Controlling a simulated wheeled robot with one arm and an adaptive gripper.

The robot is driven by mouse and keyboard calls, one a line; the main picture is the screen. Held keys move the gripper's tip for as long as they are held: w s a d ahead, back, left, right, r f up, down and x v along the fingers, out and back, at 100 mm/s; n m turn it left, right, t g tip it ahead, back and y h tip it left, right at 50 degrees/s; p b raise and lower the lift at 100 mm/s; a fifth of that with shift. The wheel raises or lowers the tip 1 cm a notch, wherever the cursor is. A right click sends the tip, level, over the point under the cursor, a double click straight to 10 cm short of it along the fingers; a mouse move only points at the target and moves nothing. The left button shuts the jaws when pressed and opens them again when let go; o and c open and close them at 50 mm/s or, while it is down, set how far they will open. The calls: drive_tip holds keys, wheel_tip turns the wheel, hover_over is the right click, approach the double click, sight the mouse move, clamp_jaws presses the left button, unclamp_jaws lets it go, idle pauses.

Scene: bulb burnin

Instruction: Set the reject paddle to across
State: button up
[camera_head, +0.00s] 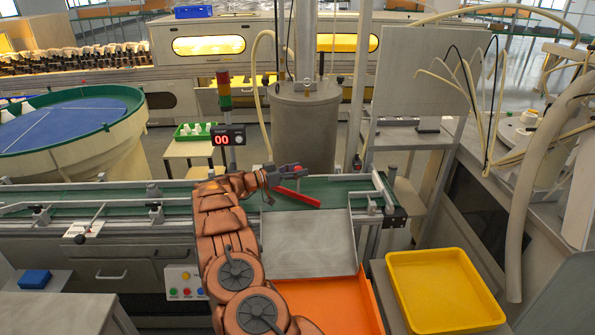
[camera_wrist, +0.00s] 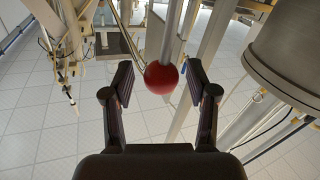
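The reject paddle (camera_head: 298,197) is a red bar lying at a slant over the green belt, near the head of a steel chute. My gripper (camera_head: 285,172) is above the belt, just behind the paddle in the head view. In the wrist view, a red ball knob (camera_wrist: 161,78) on a grey rod sits between the two fingers of my gripper (camera_wrist: 158,80). The fingers are open, with a gap on each side of the knob. In the head view my gripper mostly hides the knob, and how it joins the paddle cannot be seen.
The green conveyor belt (camera_head: 115,200) runs left to right, with metal guide rails. The steel chute (camera_head: 307,245) slopes down to an orange bin (camera_head: 330,302). A yellow tray (camera_head: 440,288) stands at right. A signal post with a display (camera_head: 228,135) reading 00 stands behind the belt.

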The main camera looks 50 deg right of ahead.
drive_tip(key=shift+a, duration=0.1)
drive_tip(key=v, duration=0.7)
drive_tip(key=shift+a, duration=0.15)
idle(0.6)
